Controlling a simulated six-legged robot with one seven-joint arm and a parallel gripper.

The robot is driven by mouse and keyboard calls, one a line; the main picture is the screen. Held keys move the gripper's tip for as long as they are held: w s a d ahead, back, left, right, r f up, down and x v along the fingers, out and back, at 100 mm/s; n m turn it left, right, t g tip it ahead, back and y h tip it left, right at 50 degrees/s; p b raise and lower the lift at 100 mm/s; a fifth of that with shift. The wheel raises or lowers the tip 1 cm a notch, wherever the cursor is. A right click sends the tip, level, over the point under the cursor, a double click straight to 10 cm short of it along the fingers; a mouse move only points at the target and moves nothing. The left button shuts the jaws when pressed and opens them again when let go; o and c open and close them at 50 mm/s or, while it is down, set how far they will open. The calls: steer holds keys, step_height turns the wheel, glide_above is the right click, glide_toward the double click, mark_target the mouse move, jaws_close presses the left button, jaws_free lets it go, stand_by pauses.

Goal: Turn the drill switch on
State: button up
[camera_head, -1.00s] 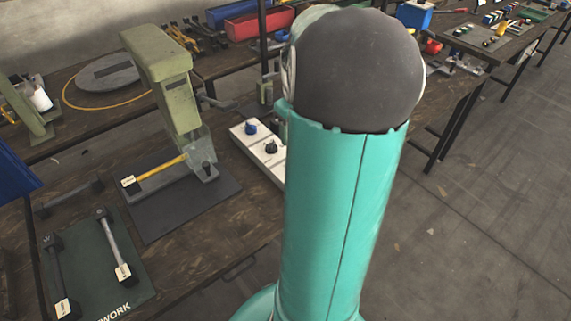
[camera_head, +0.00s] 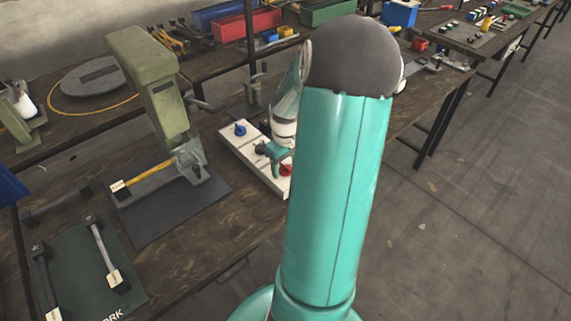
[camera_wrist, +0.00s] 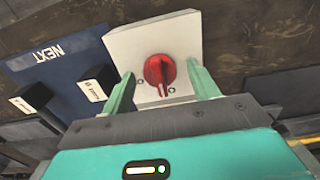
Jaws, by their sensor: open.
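A white switch panel (camera_head: 232,143) lies on the wooden bench, with a blue knob (camera_head: 240,129) at its far end and a red rotary knob (camera_head: 286,170) at its near end. A dark knob between them is partly hidden by my gripper (camera_head: 272,152). In the wrist view the red knob (camera_wrist: 160,72) sits on the white panel (camera_wrist: 128,47) between my open fingers (camera_wrist: 163,78). The fingers hold nothing, and I cannot tell their height above the knob. No label on the panel is readable.
A green press (camera_head: 160,85) stands left of the panel, with a yellow-handled tool (camera_head: 140,175) at its base. A dark green mat (camera_head: 75,270) carries tools at front left. Red (camera_head: 247,25) and blue bins stand behind. Open floor lies right of the bench.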

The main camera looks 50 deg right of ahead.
steer(key=c, duration=1)
steer(key=shift+m, duration=1.5)
steer(key=m, duration=1)
steer(key=shift+m, duration=0.4)
